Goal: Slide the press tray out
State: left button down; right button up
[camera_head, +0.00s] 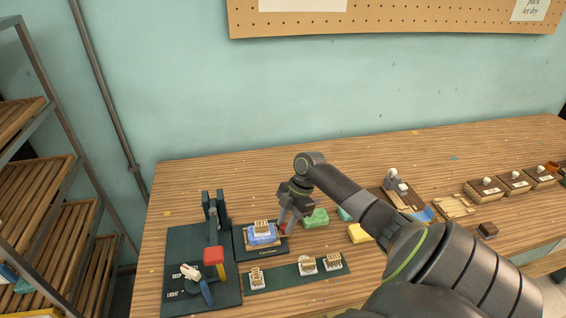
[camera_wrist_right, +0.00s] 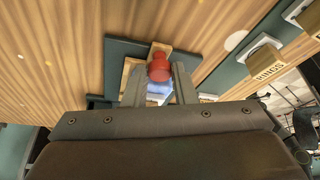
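The dark press tray (camera_head: 245,250) lies on the table just right of the press (camera_head: 210,215). It holds a wooden plate with a blue soap (camera_head: 262,238) and a lettered stamp on top. A red knob (camera_head: 283,228) shows at the tray's right side, and it also shows in the right wrist view (camera_wrist_right: 159,67). My right gripper (camera_head: 285,222) points down at this knob. In the right wrist view its fingers (camera_wrist_right: 158,82) stand on either side of the knob, with gaps visible, so it looks open. My left gripper is out of view.
A dark mat (camera_head: 285,280) with several stamps lies in front of the tray. A green soap (camera_head: 316,218) and a yellow soap (camera_head: 359,233) are to the right. A red block (camera_head: 214,256) sits by the press. A slatted rack (camera_head: 40,195) stands at far left.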

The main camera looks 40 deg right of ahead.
jog(key=o, duration=0.4)
jog(key=shift+s+d, duration=0.15)
jog(key=shift+d, duration=0.1)
jog(key=shift+c, duration=0.2)
jog(key=shift+r, duration=0.25)
jog(key=b+v, duration=0.2)
jog(key=v, duration=1.5)
jog(key=shift+b, duration=0.4)
